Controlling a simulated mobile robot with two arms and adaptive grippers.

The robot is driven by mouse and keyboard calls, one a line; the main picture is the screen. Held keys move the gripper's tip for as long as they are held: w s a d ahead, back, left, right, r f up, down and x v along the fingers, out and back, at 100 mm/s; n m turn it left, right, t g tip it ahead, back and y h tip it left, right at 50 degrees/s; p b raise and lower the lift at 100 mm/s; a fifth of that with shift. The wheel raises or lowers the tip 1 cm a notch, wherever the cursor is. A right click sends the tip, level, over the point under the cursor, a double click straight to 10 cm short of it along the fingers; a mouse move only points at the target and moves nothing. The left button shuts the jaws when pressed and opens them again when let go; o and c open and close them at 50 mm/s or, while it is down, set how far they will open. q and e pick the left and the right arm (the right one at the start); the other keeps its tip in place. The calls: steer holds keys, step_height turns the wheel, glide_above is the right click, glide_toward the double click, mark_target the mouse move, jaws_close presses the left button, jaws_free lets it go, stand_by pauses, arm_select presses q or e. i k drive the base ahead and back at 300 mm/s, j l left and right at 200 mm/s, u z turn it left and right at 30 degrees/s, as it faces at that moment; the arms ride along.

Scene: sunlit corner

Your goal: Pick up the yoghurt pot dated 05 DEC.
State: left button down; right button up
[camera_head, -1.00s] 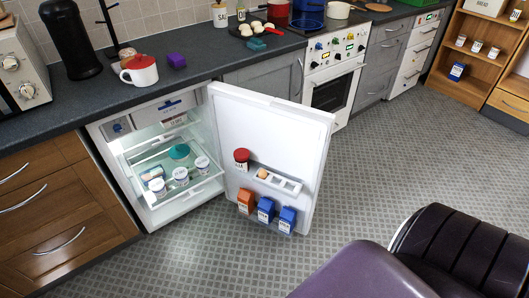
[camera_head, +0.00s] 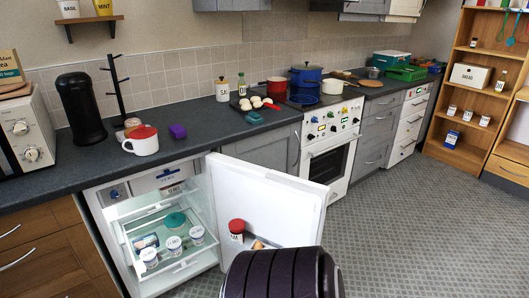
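Three white yoghurt pots with dark labels stand in a row on the glass shelf of the open fridge (camera_head: 103,202): a left pot (camera_head: 149,258), a middle pot (camera_head: 174,245) and a right pot (camera_head: 197,235). Their dates are too small to read, so I cannot tell which is 05 DEC. A teal round item (camera_head: 176,219) and a blue-and-white pack (camera_head: 146,242) lie behind them. Neither of my grippers is in view. A dark ribbed part, seemingly of my arm, shows at the bottom middle and hides the lower fridge door.
The fridge door (camera_head: 262,200) stands open to the right, with a red-lidded jar (camera_head: 237,227) on it. Open floor (camera_head: 400,240) lies to the right.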

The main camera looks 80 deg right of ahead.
mark_target(197, 233)
steer(key=k+l, duration=0.1)
steer(key=l, duration=0.3)
steer(key=k+l, duration=0.1)
steer(key=l, duration=0.3)
steer(key=k+l, duration=0.15)
steer(key=l, duration=0.25)
steer(key=k+l, duration=0.1)
steer(key=l, duration=0.3)
steer(key=k+l, duration=0.1)
steer(key=l, duration=0.3)
steer(key=k+l, duration=0.1)
steer(key=l, duration=0.3)
steer(key=l+u, duration=0.05)
